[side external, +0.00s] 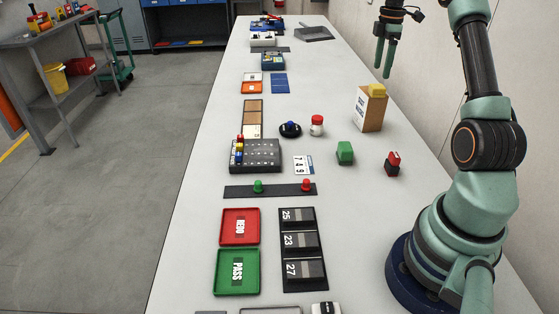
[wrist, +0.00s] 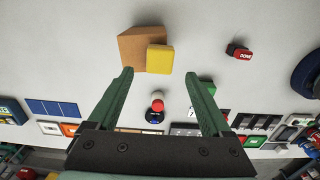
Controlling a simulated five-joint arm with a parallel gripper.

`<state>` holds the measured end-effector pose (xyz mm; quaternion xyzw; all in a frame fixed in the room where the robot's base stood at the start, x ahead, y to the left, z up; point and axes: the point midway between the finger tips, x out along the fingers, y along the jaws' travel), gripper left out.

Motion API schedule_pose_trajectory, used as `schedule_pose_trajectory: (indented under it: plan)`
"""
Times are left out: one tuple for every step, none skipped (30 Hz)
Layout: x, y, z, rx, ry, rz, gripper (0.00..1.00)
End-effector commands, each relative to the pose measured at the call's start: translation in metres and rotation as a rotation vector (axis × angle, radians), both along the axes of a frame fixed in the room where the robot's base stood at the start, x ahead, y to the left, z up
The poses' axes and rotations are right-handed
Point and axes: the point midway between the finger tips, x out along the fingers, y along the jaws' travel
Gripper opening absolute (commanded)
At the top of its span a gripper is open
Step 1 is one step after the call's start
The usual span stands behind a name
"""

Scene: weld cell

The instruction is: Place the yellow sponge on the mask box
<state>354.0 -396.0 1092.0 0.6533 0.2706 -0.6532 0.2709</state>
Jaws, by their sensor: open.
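The mask box (side external: 368,112) is a tan carton standing upright on the right side of the bench; it also shows in the wrist view (wrist: 134,50). The yellow sponge (side external: 377,90) rests on top of the box, toward one edge. In the wrist view the sponge (wrist: 160,59) covers a corner of the box's top. My gripper (side external: 383,71) is open and empty, above and apart from the sponge. In the wrist view the fingertips (wrist: 159,74) are spread wide, with the sponge ahead between them.
A green block (side external: 345,153) and a red-and-black stamp (side external: 393,163) stand nearer my base. A red-capped jar (side external: 317,126) and a dark round item with a blue top (side external: 290,129) stand left of the box. Bare bench surrounds the box.

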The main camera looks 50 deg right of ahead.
Motion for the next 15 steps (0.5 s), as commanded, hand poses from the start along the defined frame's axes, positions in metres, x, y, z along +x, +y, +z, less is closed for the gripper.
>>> schedule_pose_trajectory:
  plan:
    - [0.0, 0.0, 0.011, -0.003, -0.003, 0.0, 0.83]
    - [0.001, -0.001, 0.017, -0.004, -0.004, 0.0, 0.83]
    - [0.001, -0.001, 0.025, -0.003, -0.003, 0.0, 0.83]
    - [0.0, -0.001, 0.03, -0.003, -0.003, 0.0, 0.83]
    - [0.0, -0.001, 0.035, -0.003, -0.003, 0.0, 0.83]
    - [0.0, 0.0, 0.039, -0.001, -0.001, 0.0, 0.83]
    - [0.001, -0.001, 0.042, -0.002, -0.002, 0.0, 0.83]
    - [0.0, 0.0, 0.045, -0.001, -0.001, 0.0, 0.83]
    - [0.0, 0.0, 0.048, -0.001, -0.001, 0.0, 0.83]
    - [0.0, 0.0, 0.05, -0.001, -0.001, 0.0, 0.83]
    - [0.0, 0.0, 0.052, -0.001, -0.001, 0.0, 0.83]
    - [0.0, 0.001, 0.054, 0.0, 0.0, -0.001, 0.83]
    - [0.001, 0.002, 0.056, -0.001, -0.001, -0.002, 0.83]
    - [0.003, 0.005, 0.058, -0.004, -0.004, -0.005, 0.83]
    - [0.005, 0.01, 0.062, -0.008, -0.008, -0.012, 0.83]
